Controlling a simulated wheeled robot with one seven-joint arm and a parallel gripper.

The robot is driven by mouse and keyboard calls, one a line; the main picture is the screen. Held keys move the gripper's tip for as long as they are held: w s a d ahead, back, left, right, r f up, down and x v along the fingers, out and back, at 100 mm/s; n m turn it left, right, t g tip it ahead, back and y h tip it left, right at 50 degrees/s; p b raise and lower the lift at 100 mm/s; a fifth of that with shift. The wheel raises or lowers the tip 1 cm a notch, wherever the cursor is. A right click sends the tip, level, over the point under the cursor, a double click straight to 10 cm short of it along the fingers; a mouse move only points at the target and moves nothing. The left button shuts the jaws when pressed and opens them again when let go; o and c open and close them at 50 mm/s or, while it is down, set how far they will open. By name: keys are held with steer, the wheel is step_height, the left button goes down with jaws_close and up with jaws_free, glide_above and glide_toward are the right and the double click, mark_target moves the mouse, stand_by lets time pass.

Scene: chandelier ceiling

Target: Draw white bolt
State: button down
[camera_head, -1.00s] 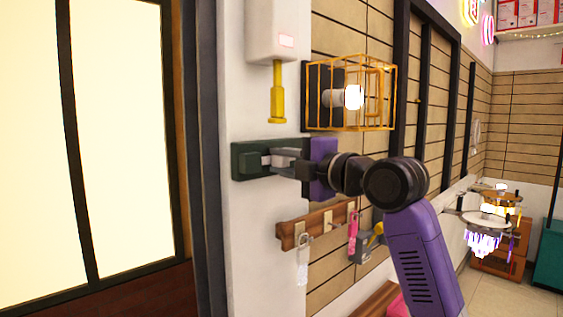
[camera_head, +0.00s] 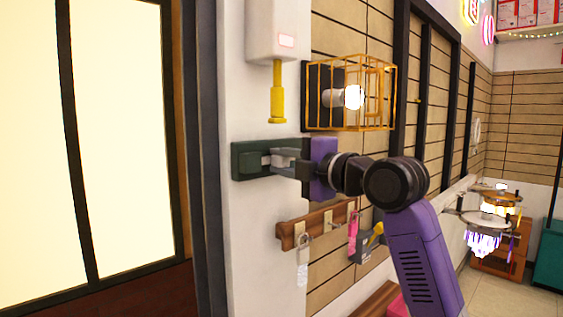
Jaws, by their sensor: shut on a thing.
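The white bolt (camera_head: 265,160) shows as a small pale block on a dark green plate (camera_head: 243,161) fixed to the white wall, left of my purple wrist. My gripper (camera_head: 277,160) reaches in from the right with its grey fingers at the plate. It is shut on the bolt, though the fingers hide much of the bolt and the exact contact is hard to see.
Above the plate hangs a white box (camera_head: 284,32) with a yellow plunger (camera_head: 278,95). A yellow wire cage (camera_head: 385,95) around a lit bulb juts out at right. Below is a wooden hook rail (camera_head: 318,225) with hanging tags. A glowing framed panel (camera_head: 122,130) stands left.

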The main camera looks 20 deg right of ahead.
mark_target(293, 159)
steer(key=shift+f, duration=0.1)
steer(key=d, duration=0.1)
steer(key=w+d+b, duration=0.1)
steer(key=d, duration=0.1)
steer(key=w+d+b, duration=0.1)
steer(key=shift+d+f, duration=0.1)
steer(key=shift+d, duration=0.45)
steer(key=c, duration=1.2)
jaws_free()
steer(key=shift+d, duration=0.1)
steer(key=b+v, duration=0.2)
steer(key=v, duration=0.5)
steer(key=shift+s+b, duration=0.3)
steer(key=shift+s, duration=0.1)
